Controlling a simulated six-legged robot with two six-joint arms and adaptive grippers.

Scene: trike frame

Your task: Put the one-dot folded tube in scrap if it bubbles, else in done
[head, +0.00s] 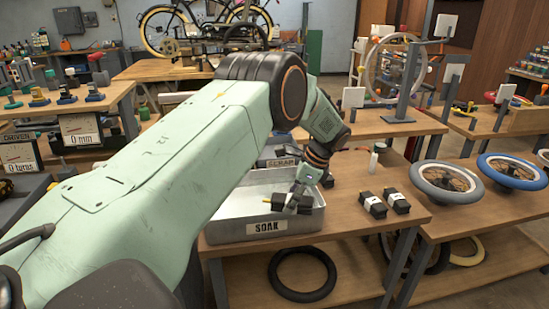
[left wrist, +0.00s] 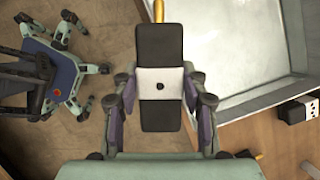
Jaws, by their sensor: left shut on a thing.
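My left gripper (head: 303,187) is shut on a black folded tube (left wrist: 160,45) around its white band, which shows one dot in the left wrist view. In the head view the tube (head: 279,203) is over the metal tray marked SOAK (head: 218,232), near its right side. Whether it touches any water is hard to tell, and I make out no bubbles. A SCRAP label (head: 283,163) shows behind the tray, its container mostly hidden by my arm. I see no done label. My right gripper is out of view.
Two more black folded tubes with white bands, one (head: 373,204) beside the other (head: 397,201), lie on the bench right of the tray. A small white bottle (head: 374,161) stands behind them. Wheels, one grey-tyred (head: 447,181) and one blue-tyred (head: 512,170), lie further right.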

